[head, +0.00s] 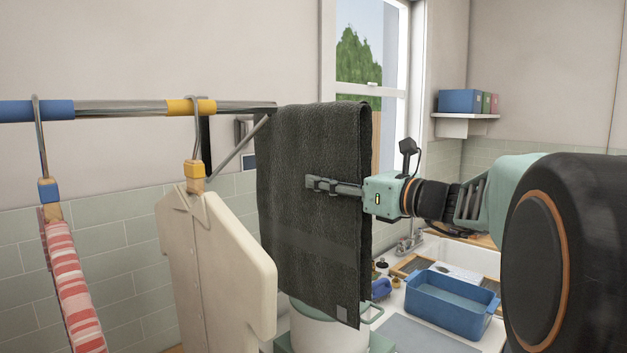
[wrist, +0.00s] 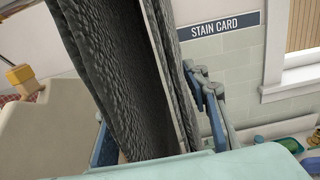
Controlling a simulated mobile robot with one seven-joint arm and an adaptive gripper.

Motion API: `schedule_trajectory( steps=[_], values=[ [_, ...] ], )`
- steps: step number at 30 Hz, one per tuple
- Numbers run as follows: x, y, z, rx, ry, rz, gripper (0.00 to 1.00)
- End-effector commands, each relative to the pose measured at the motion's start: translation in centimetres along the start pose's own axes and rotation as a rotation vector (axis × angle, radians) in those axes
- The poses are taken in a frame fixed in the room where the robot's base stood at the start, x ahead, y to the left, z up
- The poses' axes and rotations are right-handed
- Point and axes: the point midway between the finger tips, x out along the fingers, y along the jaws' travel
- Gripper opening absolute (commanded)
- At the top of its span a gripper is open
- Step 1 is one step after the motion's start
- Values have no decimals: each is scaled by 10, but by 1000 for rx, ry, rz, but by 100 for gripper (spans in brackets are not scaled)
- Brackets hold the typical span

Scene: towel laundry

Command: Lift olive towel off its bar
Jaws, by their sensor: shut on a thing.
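The olive towel (head: 310,235), dark and ribbed, hangs folded in two long layers at the right end of the metal bar (head: 125,108). Its top fold is level with the bar; the part of the bar behind or under it is hidden. My gripper (head: 312,183) reaches in from the right and is shut on the towel at about mid-upper height, one finger lying across its front face. In the wrist view the towel (wrist: 110,75) runs between the two fingers, with a blue-grey finger on either side.
A cream shirt-shaped piece (head: 215,270) and a red striped cloth (head: 72,285) hang left of the towel. A white pot (head: 310,330) stands below it. A blue basin (head: 450,300) sits on the counter at right. A stain card sign (wrist: 218,28) is on the wall.

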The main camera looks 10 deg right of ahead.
Motion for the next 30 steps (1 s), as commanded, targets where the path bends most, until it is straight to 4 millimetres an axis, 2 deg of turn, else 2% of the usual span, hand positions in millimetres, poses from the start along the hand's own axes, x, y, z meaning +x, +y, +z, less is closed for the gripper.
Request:
schedule_trajectory(
  steps=[30],
  values=[
    [-89, 0, 6, -4, -7, -1, 0]
  ],
)
